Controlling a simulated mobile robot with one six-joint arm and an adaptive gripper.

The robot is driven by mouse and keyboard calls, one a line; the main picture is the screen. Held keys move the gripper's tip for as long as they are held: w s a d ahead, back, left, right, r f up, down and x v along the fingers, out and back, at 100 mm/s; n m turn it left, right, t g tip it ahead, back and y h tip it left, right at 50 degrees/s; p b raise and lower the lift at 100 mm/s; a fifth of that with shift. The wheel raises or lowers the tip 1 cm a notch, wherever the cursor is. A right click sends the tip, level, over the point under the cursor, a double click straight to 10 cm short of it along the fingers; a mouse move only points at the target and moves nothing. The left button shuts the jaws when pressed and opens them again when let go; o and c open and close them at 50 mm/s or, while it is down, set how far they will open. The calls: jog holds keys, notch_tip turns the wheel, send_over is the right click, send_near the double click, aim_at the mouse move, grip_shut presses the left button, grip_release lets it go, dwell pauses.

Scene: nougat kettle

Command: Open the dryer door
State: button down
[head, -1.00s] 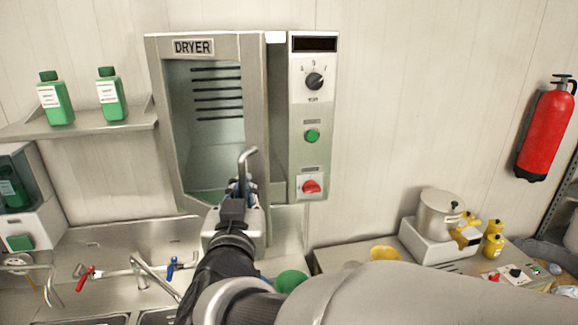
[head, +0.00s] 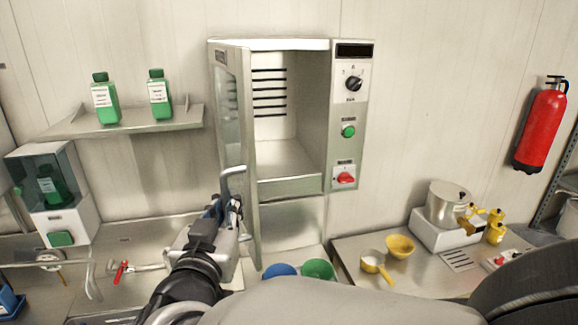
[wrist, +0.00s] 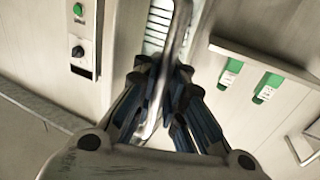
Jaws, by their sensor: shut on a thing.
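The dryer's door (head: 232,130) stands wide open in the head view, swung out to the left and seen nearly edge-on. The dryer's inside (head: 285,155) is empty, with dark slots in its back wall. My gripper (head: 232,205) is shut on the door's bent metal handle (head: 235,172), at the lower part of the door. In the wrist view the fingers (wrist: 162,95) close around the handle bar (wrist: 178,40). The fingers hide part of the bar.
The dryer's control panel (head: 349,115) is right of the opening. A shelf (head: 125,122) with two green bottles is left of the door. Below are a steel counter, a blue bowl (head: 280,271) and a green bowl (head: 319,269). A pot (head: 446,204) stands at the right.

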jog(key=shift+a+f, duration=0.1)
jog(key=shift+f, duration=0.1)
jog(key=c, duration=2.2)
grip_release()
jog(key=o, duration=0.3)
jog(key=shift+s+r, duration=0.2)
jog(key=shift+s, duration=0.2)
jog(key=shift+o, duration=1.2)
jog(key=shift+w, duration=0.25)
